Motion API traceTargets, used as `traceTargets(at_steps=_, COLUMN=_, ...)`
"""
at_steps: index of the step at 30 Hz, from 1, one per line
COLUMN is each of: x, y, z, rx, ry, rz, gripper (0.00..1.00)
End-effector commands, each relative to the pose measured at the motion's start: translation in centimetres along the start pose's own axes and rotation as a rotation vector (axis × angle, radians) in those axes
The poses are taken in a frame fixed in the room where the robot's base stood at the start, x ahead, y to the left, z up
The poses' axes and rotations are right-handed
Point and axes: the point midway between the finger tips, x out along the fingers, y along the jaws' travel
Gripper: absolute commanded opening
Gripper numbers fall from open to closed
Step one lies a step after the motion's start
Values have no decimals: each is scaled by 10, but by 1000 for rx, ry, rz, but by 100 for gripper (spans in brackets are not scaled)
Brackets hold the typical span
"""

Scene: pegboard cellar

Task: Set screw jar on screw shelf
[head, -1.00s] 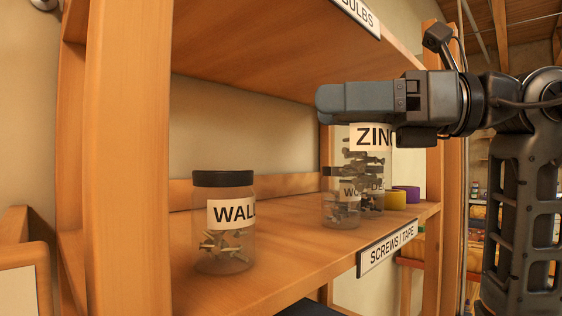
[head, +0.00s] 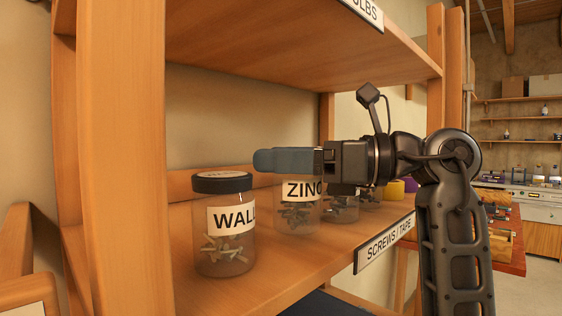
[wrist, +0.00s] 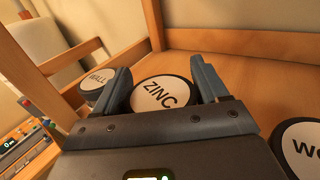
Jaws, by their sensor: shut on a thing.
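The clear jar labelled ZINC (head: 298,208), with screws inside, stands upright at the screw shelf (head: 290,262), between two other jars. In the wrist view the white ZINC lid (wrist: 160,94) sits between the two fingers of my gripper (wrist: 162,78). The jar's base is at or very close to the board; I cannot tell if it touches. The shelf's front label (head: 384,245) reads SCREWS / TAPE.
A WALL jar (head: 223,238) stands to the left, close to the fingers. Another jar (head: 341,208) is to the right, partly hidden by my gripper. Yellow (head: 395,188) and purple tape rolls (head: 411,185) lie farther right. The upper shelf (head: 300,50) hangs above my arm.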

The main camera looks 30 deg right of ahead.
Motion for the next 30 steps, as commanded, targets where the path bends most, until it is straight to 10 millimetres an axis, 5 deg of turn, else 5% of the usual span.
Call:
traceTargets(at_steps=17, x=3, y=-2, z=-15, rx=-1, ry=-2, rz=-1, gripper=28)
traceTargets(at_steps=18, x=3, y=-2, z=-14, rx=-1, ry=-1, rz=0, gripper=76)
traceTargets(at_steps=25, x=3, y=-2, z=-14, rx=0, ry=-1, rz=0, gripper=98)
traceTargets(at_steps=30, x=3, y=-2, z=-14, rx=-1, ry=-1, rz=0, gripper=99)
